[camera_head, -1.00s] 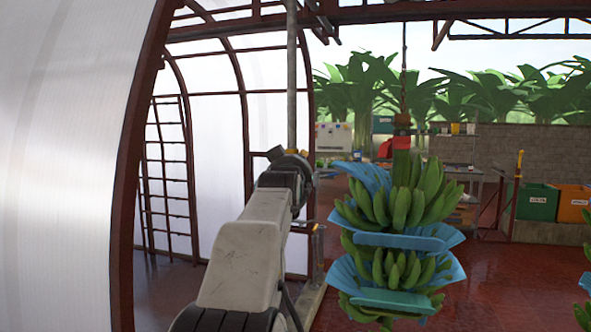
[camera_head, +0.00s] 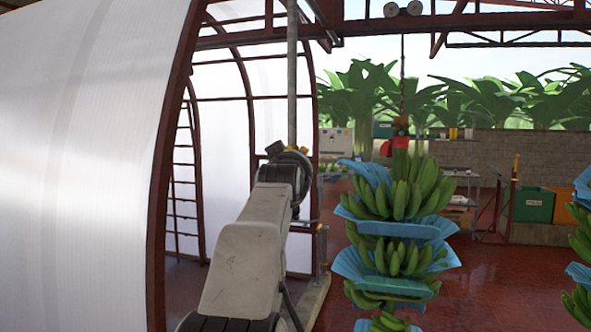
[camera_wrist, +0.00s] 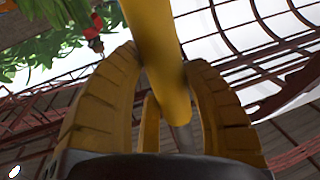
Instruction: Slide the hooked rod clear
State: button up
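In the wrist view a thick yellow rod (camera_wrist: 158,60) runs down between the fingers of my gripper (camera_wrist: 162,66). Both curved yellow fingers close in against its sides, and its lower end turns grey. No hook shows on it there. In the head view a long pale grey pole (camera_head: 292,75) stands upright above my arm's end and runs out of the top of the picture. It looks like the same rod. My fingers are hidden behind my arm in that view.
A banana bunch (camera_head: 405,195) with blue separators hangs right of my arm; another bunch (camera_head: 582,245) hangs at the right edge. A white arched wall (camera_head: 80,150) stands close on the left. Crates (camera_head: 533,205) stand far right. Red floor (camera_head: 490,280) is open between the bunches.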

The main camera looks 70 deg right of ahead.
jog(key=shift+f, duration=0.15)
jog(key=o, duration=0.9)
jog(key=shift+a, duration=0.1)
jog(key=shift+o, duration=0.7)
jog(key=shift+a, duration=0.15)
jog(key=shift+o, duration=1.3)
jog(key=shift+s+a, duration=0.1)
jog(key=v, duration=1.1)
jog(key=shift+a, duration=0.35)
